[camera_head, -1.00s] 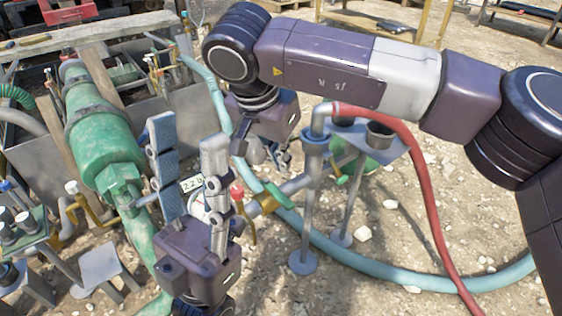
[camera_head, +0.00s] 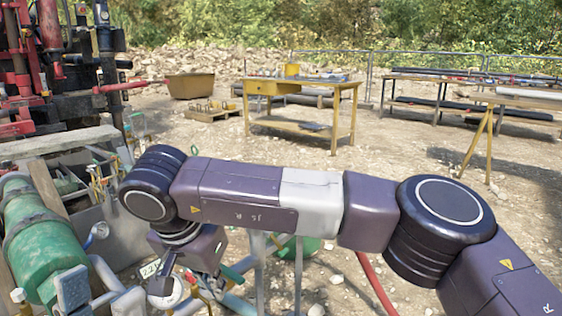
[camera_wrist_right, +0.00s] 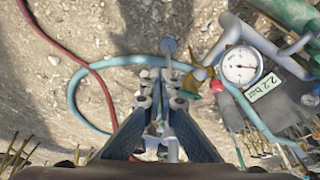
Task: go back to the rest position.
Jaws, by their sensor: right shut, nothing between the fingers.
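My left gripper (camera_head: 100,294) is at the bottom left of the head view. Its two fingertips stand apart, with nothing seen between them; the rest is below the picture edge. My right arm (camera_head: 240,195) crosses the head view from the lower right, its wrist bent down on the left. My right gripper (camera_wrist_right: 160,90) shows in the wrist view, shut and empty, pointing down over the ground. A pressure gauge (camera_wrist_right: 240,66) with a 2.2 bar label (camera_wrist_right: 262,87) lies to the right of its fingers in that view.
A green cylinder (camera_head: 45,238) and pipework are at the left, close to my left gripper. A red hose (camera_wrist_right: 68,80) and a blue hose (camera_wrist_right: 75,105) lie below my right gripper. A yellow table (camera_head: 300,127) and benches stand further back. Bare ground lies between.

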